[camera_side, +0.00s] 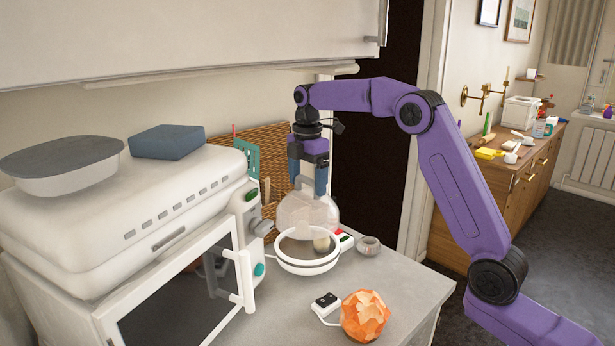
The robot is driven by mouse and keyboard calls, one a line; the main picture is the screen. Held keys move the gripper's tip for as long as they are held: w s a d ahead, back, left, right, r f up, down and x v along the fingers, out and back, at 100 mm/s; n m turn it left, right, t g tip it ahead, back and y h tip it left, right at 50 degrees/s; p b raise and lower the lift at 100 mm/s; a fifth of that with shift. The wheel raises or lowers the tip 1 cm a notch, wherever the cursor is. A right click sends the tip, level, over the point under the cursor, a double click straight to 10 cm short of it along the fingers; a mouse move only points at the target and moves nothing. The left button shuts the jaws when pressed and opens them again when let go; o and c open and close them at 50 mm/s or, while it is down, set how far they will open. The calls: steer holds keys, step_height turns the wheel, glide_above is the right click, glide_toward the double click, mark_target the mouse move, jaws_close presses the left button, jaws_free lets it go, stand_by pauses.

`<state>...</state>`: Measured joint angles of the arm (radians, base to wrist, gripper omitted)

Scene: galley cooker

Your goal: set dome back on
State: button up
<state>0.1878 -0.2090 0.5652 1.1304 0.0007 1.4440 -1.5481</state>
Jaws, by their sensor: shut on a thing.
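A clear glass dome (305,213) hangs upright from my gripper (308,190). My gripper points straight down and is shut on the top of the dome; its fingers hide the dome's knob. Below is a round white dish (290,267) with a raised rim, on the counter. A small pale thing (321,243) shows at the dish, near the dome's lower edge. The dome's lower part overlaps the back of the dish in this view. I cannot tell whether it touches the rim.
A white oven (180,290) with its handle stands close on the left. A small grey cup (369,246) sits right of the dish. An orange faceted ball (364,316) and a black-and-white switch box (326,302) lie in front. A wicker panel (270,150) stands behind.

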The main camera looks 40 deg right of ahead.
mark_target(307, 192)
steer(key=shift+f, duration=2.85)
stand_by(0.3)
steer(key=o, duration=1.2)
steer(key=shift+r, duration=3.5)
